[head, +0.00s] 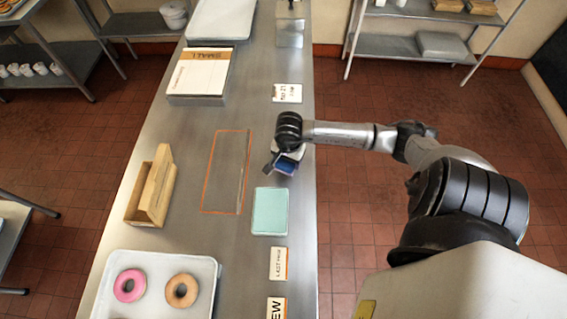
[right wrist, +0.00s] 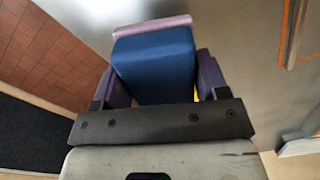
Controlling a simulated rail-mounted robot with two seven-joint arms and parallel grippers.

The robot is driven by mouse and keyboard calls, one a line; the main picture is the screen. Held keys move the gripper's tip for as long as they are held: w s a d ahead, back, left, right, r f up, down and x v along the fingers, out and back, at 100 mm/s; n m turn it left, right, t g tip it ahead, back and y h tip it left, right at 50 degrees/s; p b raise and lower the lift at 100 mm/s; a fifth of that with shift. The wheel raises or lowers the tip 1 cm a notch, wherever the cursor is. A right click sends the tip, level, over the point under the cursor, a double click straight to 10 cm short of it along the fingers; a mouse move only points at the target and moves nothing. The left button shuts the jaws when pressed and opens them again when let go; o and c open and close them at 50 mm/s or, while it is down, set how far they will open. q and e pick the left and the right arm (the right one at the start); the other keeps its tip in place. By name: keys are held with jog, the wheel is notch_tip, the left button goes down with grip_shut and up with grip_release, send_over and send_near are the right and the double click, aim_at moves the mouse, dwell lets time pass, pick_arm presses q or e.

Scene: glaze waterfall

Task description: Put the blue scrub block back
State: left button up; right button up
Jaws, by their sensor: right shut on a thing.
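The blue scrub block (head: 288,166) is in my right gripper (head: 284,164), above the steel counter near its right edge. In the right wrist view the block (right wrist: 155,60) sits between the two purple-padded fingers (right wrist: 160,82), with a pale pink layer along its far edge. The gripper is shut on it. The block appears to be held clear of the counter, just beyond a flat teal mat (head: 270,211). My left gripper is not in view.
The steel counter (head: 180,225) has an orange-outlined rectangle (head: 203,190) left of the block. A wooden box (head: 150,200) and a tray (head: 200,290) with pink and tan doughnuts are at left. A box stack (head: 198,75) stands beyond. Small labels line the right edge.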

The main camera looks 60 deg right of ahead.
aim_at(284, 164)
jog(key=shift+w+f, duration=0.55)
jog(key=shift+w, duration=0.3)
jog(key=shift+f+p, duration=0.3)
jog(key=shift+f, duration=1.7)
jog(key=o, duration=0.4)
jog(key=shift+f, duration=0.15)
jog(key=o, duration=0.4)
jog(key=shift+o, duration=0.2)
